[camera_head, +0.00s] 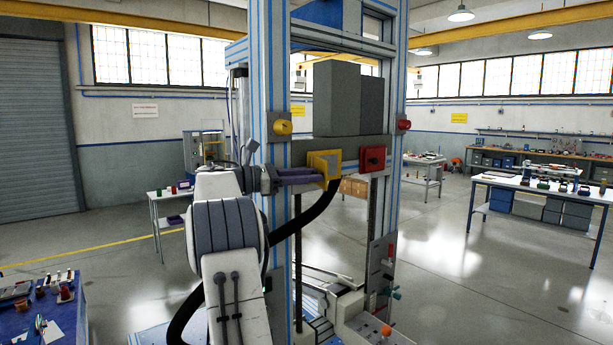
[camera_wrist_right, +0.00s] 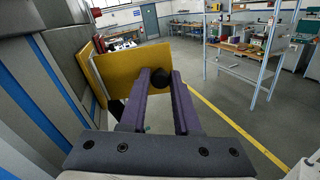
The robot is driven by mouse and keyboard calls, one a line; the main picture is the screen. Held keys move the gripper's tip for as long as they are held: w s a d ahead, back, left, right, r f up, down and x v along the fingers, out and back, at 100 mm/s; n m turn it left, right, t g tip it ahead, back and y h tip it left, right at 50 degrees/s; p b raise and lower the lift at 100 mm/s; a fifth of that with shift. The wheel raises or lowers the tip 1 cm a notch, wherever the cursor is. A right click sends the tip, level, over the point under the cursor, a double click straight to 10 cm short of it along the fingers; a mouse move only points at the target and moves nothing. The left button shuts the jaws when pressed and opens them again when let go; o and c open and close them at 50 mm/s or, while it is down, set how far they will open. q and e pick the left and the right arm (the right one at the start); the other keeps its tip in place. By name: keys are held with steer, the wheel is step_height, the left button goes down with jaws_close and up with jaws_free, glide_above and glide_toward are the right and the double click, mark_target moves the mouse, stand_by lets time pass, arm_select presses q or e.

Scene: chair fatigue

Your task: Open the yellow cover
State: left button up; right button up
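The yellow cover (camera_head: 316,158) is on a grey beam of the tall machine frame, near the picture's middle in the head view. In the right wrist view the yellow cover (camera_wrist_right: 125,70) stands out at an angle from its yellow-edged mount, with a gap between them. A round black knob (camera_wrist_right: 160,80) shows in front of the panel. My right gripper (camera_head: 315,174) reaches the cover from the left. In the right wrist view the fingers of my right gripper (camera_wrist_right: 161,76) are on either side of the knob and appear to touch it. My left gripper is not in view.
A red box (camera_head: 373,158) is on the beam just right of the cover. A yellow button (camera_head: 283,127) is on the left post and a red one (camera_head: 404,125) on the right post. A black hose (camera_head: 318,208) curves below the cover. Worktables stand farther off.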

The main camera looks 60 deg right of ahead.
steer(key=o, duration=0.3)
steer(key=b+v, duration=0.2)
steer(key=v, duration=0.8)
steer(key=shift+a, duration=0.15)
steer(key=shift+w, duration=0.15)
